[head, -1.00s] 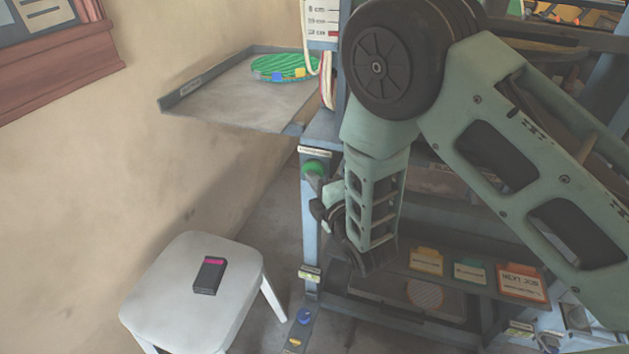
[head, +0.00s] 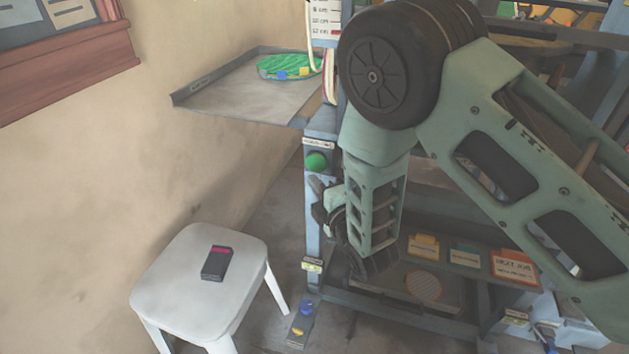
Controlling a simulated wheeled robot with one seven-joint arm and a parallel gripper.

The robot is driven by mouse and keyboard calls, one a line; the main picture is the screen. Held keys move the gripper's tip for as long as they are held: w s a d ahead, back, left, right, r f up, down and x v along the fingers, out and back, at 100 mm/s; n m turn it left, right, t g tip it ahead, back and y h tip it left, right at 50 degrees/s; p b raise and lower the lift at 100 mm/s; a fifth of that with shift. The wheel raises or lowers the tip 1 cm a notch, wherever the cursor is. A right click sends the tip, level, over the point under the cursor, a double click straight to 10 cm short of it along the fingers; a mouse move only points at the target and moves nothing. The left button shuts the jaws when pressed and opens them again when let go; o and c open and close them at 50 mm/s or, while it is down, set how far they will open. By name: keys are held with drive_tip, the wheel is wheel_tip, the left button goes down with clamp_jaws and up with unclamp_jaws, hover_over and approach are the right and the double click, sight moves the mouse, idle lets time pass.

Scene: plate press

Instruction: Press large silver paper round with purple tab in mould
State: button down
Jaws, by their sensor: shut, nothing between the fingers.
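My gripper (head: 316,186) is shut and empty, beside the blue press post, just below a round green button (head: 316,161) on it. A gap shows between the fingertips and the button in the picture; depth is hard to judge. A round green piece (head: 288,67) with blue and yellow tabs lies on the grey side shelf (head: 225,95) at upper left. I cannot make out a large silver round with a purple tab, and my arm hides much of the press and any mould.
A white stool (head: 165,290) at lower left holds a dark box (head: 216,262) with a pink stripe. A floor pedal (head: 300,325) with a blue knob stands by the post. A low shelf holds an orange-striped round (head: 423,285) and coloured cards (head: 465,254).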

drive_tip(key=v, duration=0.8)
drive_tip(key=shift+s, duration=0.3)
drive_tip(key=shift+a, duration=0.1)
